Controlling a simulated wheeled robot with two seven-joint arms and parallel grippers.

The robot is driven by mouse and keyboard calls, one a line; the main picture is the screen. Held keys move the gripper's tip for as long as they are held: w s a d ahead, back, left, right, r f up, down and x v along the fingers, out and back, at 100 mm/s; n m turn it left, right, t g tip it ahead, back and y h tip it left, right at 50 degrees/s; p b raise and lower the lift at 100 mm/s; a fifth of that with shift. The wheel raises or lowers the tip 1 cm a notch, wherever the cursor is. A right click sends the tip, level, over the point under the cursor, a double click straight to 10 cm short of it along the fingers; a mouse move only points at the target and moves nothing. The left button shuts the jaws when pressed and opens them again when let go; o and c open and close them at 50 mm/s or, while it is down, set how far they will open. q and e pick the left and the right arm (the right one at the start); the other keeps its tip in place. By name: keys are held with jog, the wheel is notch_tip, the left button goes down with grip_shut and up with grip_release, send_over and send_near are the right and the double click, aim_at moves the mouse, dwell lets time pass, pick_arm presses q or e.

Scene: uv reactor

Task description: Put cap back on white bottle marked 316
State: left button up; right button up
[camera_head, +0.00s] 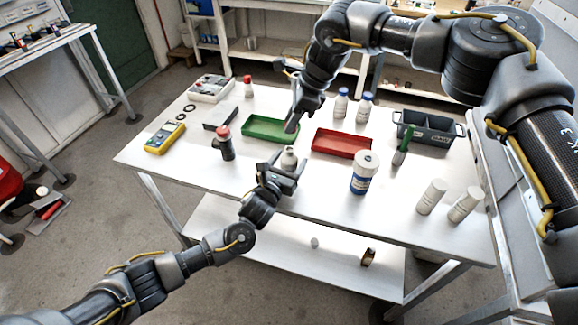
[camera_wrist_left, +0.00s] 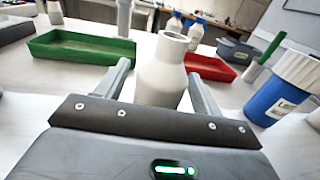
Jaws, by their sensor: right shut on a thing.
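A white bottle (camera_head: 289,158) stands upright on the white table, its narrow neck open and uncapped in the left wrist view (camera_wrist_left: 163,72). No 316 marking is readable. My left gripper (camera_head: 286,172) is low around the bottle, one finger on each side; the jaws look open. In the left wrist view the fingers (camera_wrist_left: 162,88) flank the bottle's body. My right gripper (camera_head: 291,122) points down beside the green tray, beyond the bottle. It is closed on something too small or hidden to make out. I cannot identify the cap.
A green tray (camera_head: 246,136) and a red tray (camera_head: 318,150) lie behind the bottle. A blue-labelled jar (camera_head: 362,187) stands right, a dark red-capped bottle (camera_head: 226,155) left. White cylinders (camera_head: 432,197) stand at the right front. A small white object (camera_head: 314,243) lies on the lower shelf.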

pick_arm(q)
jog(key=c, duration=1.2)
jog(key=shift+c, duration=0.2)
pick_arm(e)
send_over(286, 149)
jog(key=d, duration=0.1)
jog(key=shift+d+f, duration=0.1)
jog(key=shift+f, duration=2.3)
jog(key=shift+f, duration=0.9)
jog(key=shift+f, duration=0.55)
